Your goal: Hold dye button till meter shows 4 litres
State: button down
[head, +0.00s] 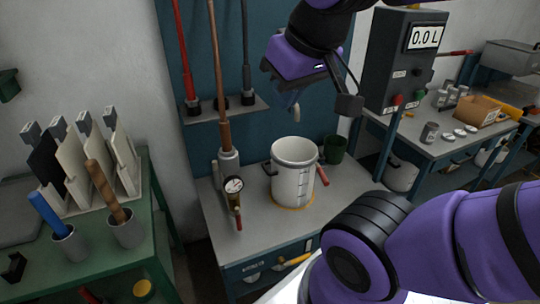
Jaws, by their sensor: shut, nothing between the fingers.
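I cannot tell which is the dye button. My gripper (295,112) is shut and empty, pointing down above the white bucket (294,172), left of the box and apart from the buttons. The bucket stands on the middle bench.
The middle bench (237,246) also carries a pressure gauge (233,184) and a dark green cup (334,149). Cans and a cardboard box (476,111) stand on the right bench. Boards and tool cups fill the left green bench. Long rods hang on the blue panel behind.

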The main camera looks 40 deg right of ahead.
aim_at(397, 100)
jog(key=z, duration=1.8)
